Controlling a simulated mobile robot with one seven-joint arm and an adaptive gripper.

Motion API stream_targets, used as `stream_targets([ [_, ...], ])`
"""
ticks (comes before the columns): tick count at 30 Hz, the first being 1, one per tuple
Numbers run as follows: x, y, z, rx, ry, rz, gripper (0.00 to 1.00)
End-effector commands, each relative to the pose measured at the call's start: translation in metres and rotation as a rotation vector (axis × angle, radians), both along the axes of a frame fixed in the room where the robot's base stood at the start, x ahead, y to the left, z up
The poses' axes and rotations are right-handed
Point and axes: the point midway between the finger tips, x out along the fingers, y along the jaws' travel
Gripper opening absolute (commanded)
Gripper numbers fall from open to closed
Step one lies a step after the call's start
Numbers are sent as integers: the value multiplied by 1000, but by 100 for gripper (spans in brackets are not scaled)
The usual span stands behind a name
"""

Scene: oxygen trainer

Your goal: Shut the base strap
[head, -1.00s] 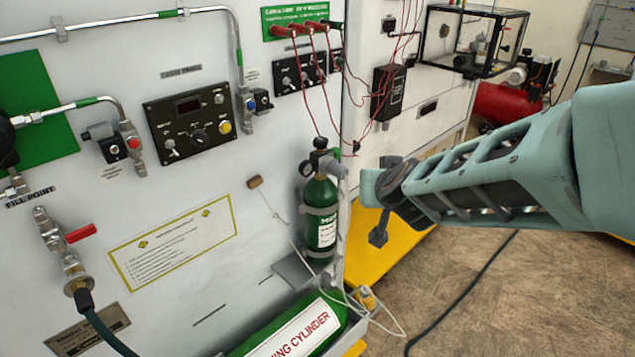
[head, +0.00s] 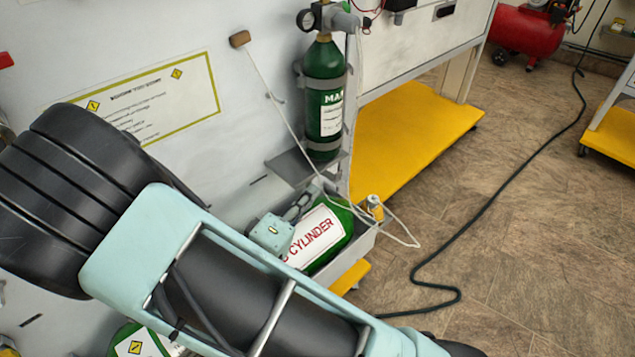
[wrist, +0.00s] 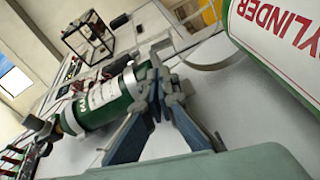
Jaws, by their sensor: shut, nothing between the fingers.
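A green upright cylinder (head: 325,112) with a white label stands against the white panel in the head view. A grey band (head: 323,146) circles its base, just above a small grey shelf; I cannot tell whether this base strap is fastened. In the wrist view the cylinder (wrist: 98,105) appears tipped sideways, its base end close to my fingertips. My gripper (wrist: 166,80) is shut and empty, its tips beside the base end; contact is unclear. In the head view my gripper (head: 312,197) is small, below the shelf, partly hidden by its own body.
A large green cylinder (head: 325,232) with a red-lettered label lies in a grey tray just below. A mallet on a white cord (head: 262,75) hangs on the panel. A loose cord loops beside the tray. A yellow shelf (head: 405,125) and open floor lie to the right.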

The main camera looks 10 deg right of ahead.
Motion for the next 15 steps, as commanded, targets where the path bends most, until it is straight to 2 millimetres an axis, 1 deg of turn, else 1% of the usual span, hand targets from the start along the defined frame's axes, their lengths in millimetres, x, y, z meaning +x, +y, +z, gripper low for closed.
stream_targets([
  [1, -8, 4, -14, -51, 0, 8, 0],
  [4, -20, 8, -21, -120, -3, 10, 0],
  [7, -25, 9, -23, -159, -5, 12, 0],
  [11, -19, 4, -22, -167, -7, 8, 0],
  [15, 0, -10, -23, -164, -8, 7, 0],
])
